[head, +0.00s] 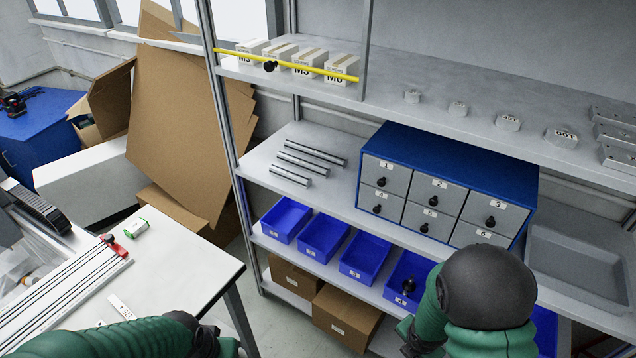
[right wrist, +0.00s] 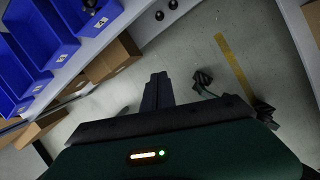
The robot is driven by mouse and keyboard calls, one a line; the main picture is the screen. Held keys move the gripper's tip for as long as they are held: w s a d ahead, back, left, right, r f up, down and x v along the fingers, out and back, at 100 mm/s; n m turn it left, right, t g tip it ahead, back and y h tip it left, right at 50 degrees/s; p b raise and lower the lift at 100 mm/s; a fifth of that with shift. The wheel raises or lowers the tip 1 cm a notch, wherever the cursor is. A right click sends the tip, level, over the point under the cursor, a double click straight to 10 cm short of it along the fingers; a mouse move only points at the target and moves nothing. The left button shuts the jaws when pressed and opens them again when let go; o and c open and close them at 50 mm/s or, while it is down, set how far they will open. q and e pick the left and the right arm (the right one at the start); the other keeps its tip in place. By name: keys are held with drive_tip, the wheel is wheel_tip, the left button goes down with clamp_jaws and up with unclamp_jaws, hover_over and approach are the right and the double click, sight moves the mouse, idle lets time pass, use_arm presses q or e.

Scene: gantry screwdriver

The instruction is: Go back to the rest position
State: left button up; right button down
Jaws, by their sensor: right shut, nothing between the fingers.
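My right gripper (right wrist: 158,80) is in the right wrist view, its dark fingers together and empty over the grey floor. In the head view my right arm (head: 487,290) comes in at the bottom right, in front of the lower shelf and its blue bins. My left arm (head: 120,338) crosses the bottom left corner, near the white table (head: 190,265). A black-handled object (head: 408,286) stands in one of the blue bins (head: 365,258).
A metal shelf rack holds a blue drawer cabinet (head: 450,148), metal rods (head: 305,160), white boxes (head: 300,62) behind a yellow bar (head: 285,65), and a grey tray (head: 575,270). Cardboard boxes (head: 345,315) stand below. Open floor lies under my right gripper.

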drive_tip(key=s+a+r+m+p, duration=0.1)
drive_tip(key=s+r+m+p, duration=0.1)
drive_tip(key=r+m, duration=0.6)
drive_tip(key=s+a+r+m+y+p, duration=0.1)
drive_tip(key=s+a+r+m+p, duration=0.1)
drive_tip(key=r+m, duration=0.6)
drive_tip(key=s+a+r+m+p, duration=0.1)
drive_tip(key=s+r+m+p, duration=0.3)
drive_tip(key=r+m, duration=0.4)
drive_tip(key=shift+a+m+p, duration=0.15)
drive_tip(key=shift+m+p, duration=0.3)
drive_tip(key=shift+m, duration=0.05)
drive_tip(key=shift+s, duration=0.2)
